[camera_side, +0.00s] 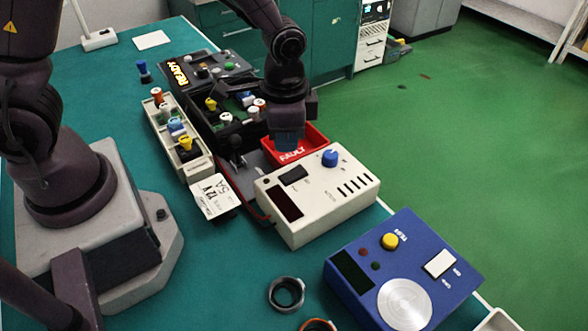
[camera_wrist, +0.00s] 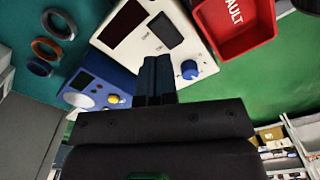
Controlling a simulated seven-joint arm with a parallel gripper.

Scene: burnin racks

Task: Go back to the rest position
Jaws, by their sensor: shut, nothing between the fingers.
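My gripper (camera_side: 287,140) hangs over the area between the red FAULT tray (camera_side: 318,137) and the black rack, in the side view. Its fingers point down. In the wrist view my gripper (camera_wrist: 154,78) shows its two fingers together, with nothing held. Beyond the fingers lie the white power supply box (camera_wrist: 190,45) and, at the upper right, the red FAULT tray (camera_wrist: 263,48). The tray looks empty where it shows.
A long beige rack (camera_side: 199,166) with coloured parts stands left of the black rack (camera_side: 189,101).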

